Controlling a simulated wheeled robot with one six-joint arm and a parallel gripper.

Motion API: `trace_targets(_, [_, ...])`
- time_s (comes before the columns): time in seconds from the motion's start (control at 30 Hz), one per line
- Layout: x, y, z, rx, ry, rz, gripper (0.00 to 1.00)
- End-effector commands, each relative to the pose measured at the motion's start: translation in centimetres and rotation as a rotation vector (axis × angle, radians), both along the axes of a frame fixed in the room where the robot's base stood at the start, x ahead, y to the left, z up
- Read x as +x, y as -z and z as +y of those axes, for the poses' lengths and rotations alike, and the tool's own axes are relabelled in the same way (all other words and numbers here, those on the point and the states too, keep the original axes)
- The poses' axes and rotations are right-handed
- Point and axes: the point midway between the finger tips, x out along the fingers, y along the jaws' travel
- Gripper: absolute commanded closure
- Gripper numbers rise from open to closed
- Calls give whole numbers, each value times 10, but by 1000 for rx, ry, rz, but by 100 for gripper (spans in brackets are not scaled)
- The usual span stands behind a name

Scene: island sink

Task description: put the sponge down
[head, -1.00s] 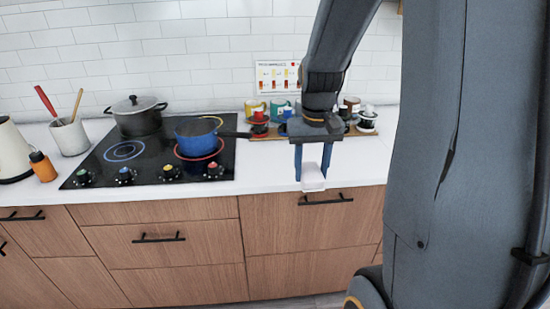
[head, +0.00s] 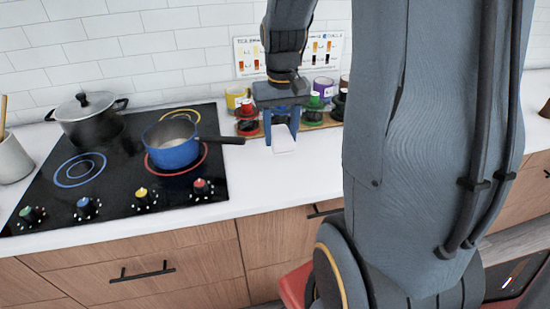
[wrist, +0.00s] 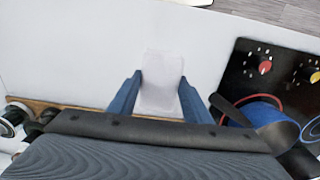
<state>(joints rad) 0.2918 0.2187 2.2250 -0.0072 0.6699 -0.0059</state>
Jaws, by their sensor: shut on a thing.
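The sponge (head: 283,139) is a small pale white block. In the head view it hangs between the blue fingers of my gripper (head: 282,122), over the white counter to the right of the stove. In the wrist view the sponge (wrist: 160,80) is between the two fingertips (wrist: 160,95), and its long side points away from the gripper. My gripper is shut on it. I cannot tell whether the sponge touches the counter.
A blue pot (head: 171,150) stands on the black stove (head: 115,200), its handle pointing towards my gripper. Cups on a wooden board (head: 322,122) stand by the wall. The counter front (head: 270,185) is clear.

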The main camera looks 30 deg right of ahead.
Motion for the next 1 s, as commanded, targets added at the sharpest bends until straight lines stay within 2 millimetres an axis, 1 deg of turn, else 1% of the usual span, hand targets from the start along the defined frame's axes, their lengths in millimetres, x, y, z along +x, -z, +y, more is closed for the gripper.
trace_targets(0.03, [-2, 9, 1, 2, 0, 6, 73])
trace_targets(0.1, [-2, 21, 0, 2, 0, 6, 73])
trace_targets(0.2, [-2, 35, 1, 1, 0, 5, 73])
trace_targets(0.43, [-2, 53, 0, 1, 0, 5, 73])
trace_targets(0.6, [-2, 75, 1, 2, 0, 6, 73])
trace_targets(0.7, [-1, 84, 1, 1, 0, 4, 73])
trace_targets(0.8, [-1, 87, 0, 1, 0, 2, 73])
trace_targets(1.0, [-1, 88, 0, 0, 0, 1, 73])
